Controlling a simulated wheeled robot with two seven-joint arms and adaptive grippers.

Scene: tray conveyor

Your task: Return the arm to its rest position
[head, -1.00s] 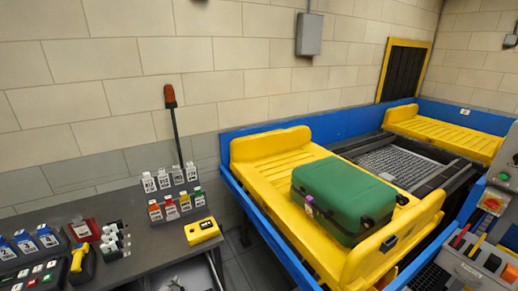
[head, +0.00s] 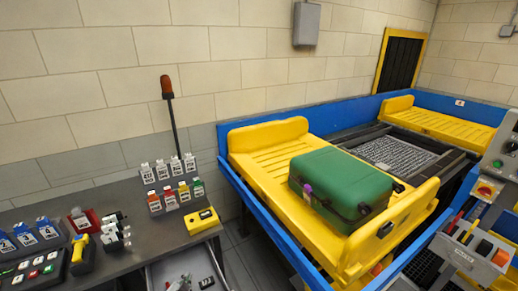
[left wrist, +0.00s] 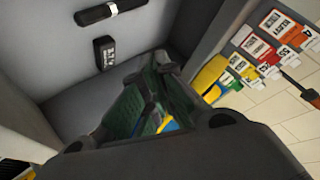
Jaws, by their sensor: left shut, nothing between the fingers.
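My left gripper shows in the left wrist view (left wrist: 150,98), its dark green-grey fingers shut with nothing between them. It points into a grey-walled space like the open drawer (head: 157,274) under the workbench. In the head view only a small, unclear part of it may show at the bottom edge, inside the drawer. A black labelled item (left wrist: 105,52) lies beyond the fingers, apart from them. My right gripper is not in view.
The grey workbench (head: 150,240) carries a yellow device (head: 201,221), tagged bottles (head: 170,199) and a yellow-black scanner (head: 82,255). To its right, a green case (head: 341,187) lies on a yellow tray (head: 265,150) in the blue-framed conveyor (head: 250,195).

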